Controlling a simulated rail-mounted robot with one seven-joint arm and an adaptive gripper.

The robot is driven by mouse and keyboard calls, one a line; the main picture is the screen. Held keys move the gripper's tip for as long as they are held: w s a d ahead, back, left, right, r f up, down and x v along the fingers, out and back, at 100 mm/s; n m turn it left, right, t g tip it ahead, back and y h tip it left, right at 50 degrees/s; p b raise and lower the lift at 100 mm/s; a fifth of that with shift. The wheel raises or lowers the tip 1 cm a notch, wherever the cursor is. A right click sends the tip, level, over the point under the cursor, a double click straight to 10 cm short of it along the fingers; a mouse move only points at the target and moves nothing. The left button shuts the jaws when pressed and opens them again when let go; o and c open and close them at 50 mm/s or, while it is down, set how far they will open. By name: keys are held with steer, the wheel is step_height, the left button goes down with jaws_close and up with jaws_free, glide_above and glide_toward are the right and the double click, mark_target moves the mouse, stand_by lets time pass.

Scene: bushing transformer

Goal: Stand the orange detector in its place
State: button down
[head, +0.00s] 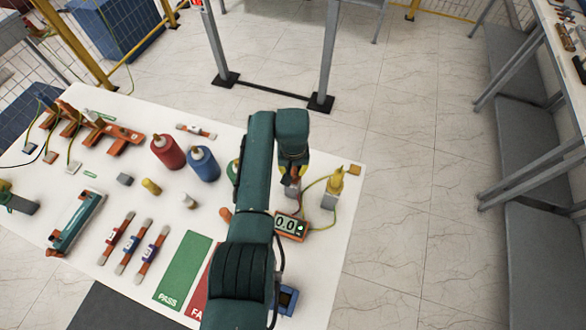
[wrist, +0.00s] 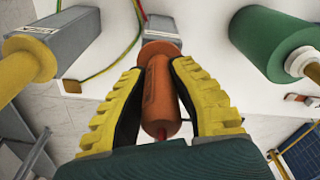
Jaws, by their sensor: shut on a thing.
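The orange detector (wrist: 157,85) is a tapered body with a wide flange at its far end and a small red tip at its near end. My gripper (wrist: 158,95) is shut on it, with the yellow ribbed fingers on both sides. A grey block (wrist: 160,28) lies just beyond the flange; I cannot tell if they touch. In the head view my gripper (head: 292,172) is over the grey block (head: 292,189), near the table's right edge, and mostly hides the detector.
A yellow piece on a grey block (head: 329,199) stands close on the right, with green and yellow wires. An orange meter (head: 291,226) reading 0.0 is in front. A green bottle (wrist: 270,45) is beside my gripper. Red (head: 167,152) and blue (head: 203,164) bottles stand left.

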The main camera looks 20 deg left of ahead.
steer(key=shift+f+b, duration=0.35)
steer(key=shift+f, duration=0.05)
steer(key=c, duration=1)
jaws_free()
steer(key=shift+o, duration=0.2)
steer(key=r, duration=1.2)
steer(key=shift+s+d, duration=0.15)
steer(key=shift+s, duration=0.1)
steer(key=shift+r, duration=0.1)
